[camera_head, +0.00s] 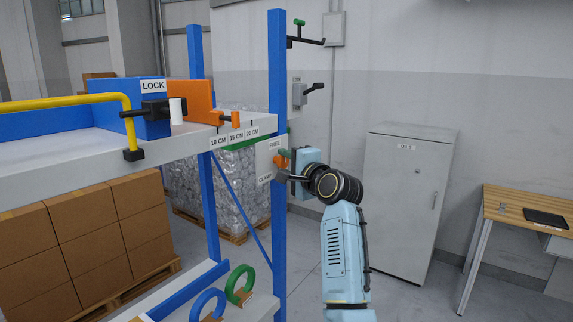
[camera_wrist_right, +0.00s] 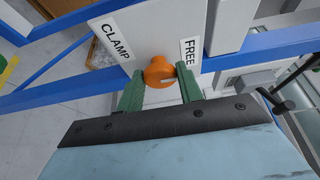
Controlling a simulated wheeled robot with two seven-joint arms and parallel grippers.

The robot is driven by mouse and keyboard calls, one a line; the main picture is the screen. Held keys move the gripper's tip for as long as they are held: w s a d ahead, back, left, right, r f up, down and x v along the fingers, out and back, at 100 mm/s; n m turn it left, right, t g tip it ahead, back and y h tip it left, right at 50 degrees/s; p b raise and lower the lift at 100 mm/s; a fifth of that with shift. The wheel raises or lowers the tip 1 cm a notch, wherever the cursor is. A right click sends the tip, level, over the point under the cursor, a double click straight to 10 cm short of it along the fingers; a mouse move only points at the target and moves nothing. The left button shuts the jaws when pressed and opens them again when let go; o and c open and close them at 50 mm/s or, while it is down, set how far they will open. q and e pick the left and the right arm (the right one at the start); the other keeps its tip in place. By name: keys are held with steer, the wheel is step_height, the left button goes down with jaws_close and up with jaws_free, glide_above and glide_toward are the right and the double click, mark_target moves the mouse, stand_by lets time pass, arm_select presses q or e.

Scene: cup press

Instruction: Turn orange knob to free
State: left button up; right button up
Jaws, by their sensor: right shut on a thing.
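The orange knob (camera_wrist_right: 158,70) sits on a white panel (camera_wrist_right: 150,28) between the labels CLAMP on the left and FREE on the right in the right wrist view. My right gripper (camera_wrist_right: 159,88) has its green fingers on either side of the knob's lower part and is shut on it. In the head view the right gripper (camera_head: 285,165) is at the panel on the blue post, covering most of the knob. The FREE label is above and the CLAMP label below there. My left gripper is not in view.
A shelf at left carries a blue LOCK block (camera_head: 147,122), a white cup (camera_head: 178,110), an orange plate (camera_head: 199,97) and a yellow bar (camera_head: 60,103). A blue post (camera_head: 278,80) stands beside my right gripper. A grey cabinet (camera_head: 405,190) stands right, with open floor before it.

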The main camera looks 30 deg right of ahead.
steer(key=o, duration=1)
steer(key=s+b, duration=0.3)
steer(key=s, duration=1)
steer(key=shift+s, duration=0.15)
